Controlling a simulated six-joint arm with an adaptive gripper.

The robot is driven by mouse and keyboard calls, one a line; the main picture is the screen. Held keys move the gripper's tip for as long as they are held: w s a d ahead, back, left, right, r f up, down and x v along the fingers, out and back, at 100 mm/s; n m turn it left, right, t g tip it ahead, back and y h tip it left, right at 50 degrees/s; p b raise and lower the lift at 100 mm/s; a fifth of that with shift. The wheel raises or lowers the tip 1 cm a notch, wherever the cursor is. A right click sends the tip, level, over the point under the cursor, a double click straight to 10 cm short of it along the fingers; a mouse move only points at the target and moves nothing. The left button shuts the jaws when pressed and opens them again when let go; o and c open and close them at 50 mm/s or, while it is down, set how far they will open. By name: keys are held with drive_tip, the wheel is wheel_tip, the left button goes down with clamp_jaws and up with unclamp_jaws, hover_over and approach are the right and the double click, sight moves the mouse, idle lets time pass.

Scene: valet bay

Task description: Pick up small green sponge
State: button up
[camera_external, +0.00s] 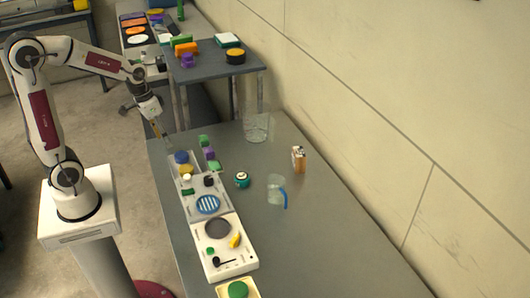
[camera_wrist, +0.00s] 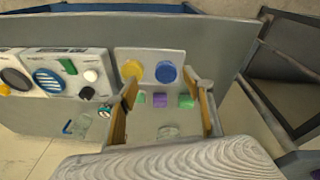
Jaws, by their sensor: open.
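My gripper (camera_external: 160,132) is open above the left edge of the grey table in the external view. In the wrist view my gripper (camera_wrist: 166,88) has its two fingers apart with nothing held. Two small green blocks lie on the table ahead of the fingers, either side of a purple block (camera_wrist: 160,100). One green block (camera_wrist: 186,101) is at right, near the right finger. The other green block (camera_wrist: 140,98) is at left, near the left finger. The external view shows them at the far (camera_external: 203,140) and near (camera_external: 213,166) ends of the row. I cannot tell which is the sponge.
A pale tray with a blue disc (camera_wrist: 166,72) and a yellow disc (camera_wrist: 132,70) lies beside the blocks. Right tabletop is clear.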

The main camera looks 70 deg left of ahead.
approach(203, 138)
drive_tip(key=shift+m+t, duration=0.3)
drive_tip(key=s+f, duration=0.1)
drive_tip(key=s+d+f, duration=0.1)
drive_tip(key=s, duration=0.1)
drive_tip(key=s+d+f, duration=0.1)
drive_tip(key=s+f, duration=0.1)
drive_tip(key=shift+s, duration=0.25)
drive_tip(key=shift+w+a+r+m+t, duration=0.25)
drive_tip(key=shift+w+a+m, duration=0.1)
drive_tip(key=shift+w, duration=0.45)
drive_tip(key=shift+w+a+r+m+t, duration=0.2)
drive_tip(key=shift+w+a+m+t, duration=0.15)
drive_tip(key=shift+w, duration=0.5)
drive_tip(key=shift+w+a+r+m+t, duration=0.2)
drive_tip(key=shift+w+a+r+m, duration=0.15)
drive_tip(key=shift+w, duration=0.45)
drive_tip(key=shift+f, duration=0.15)
drive_tip(key=shift+x, duration=1.3)
drive_tip(key=shift+x, duration=2.55)
drive_tip(key=shift+s+d, duration=0.1)
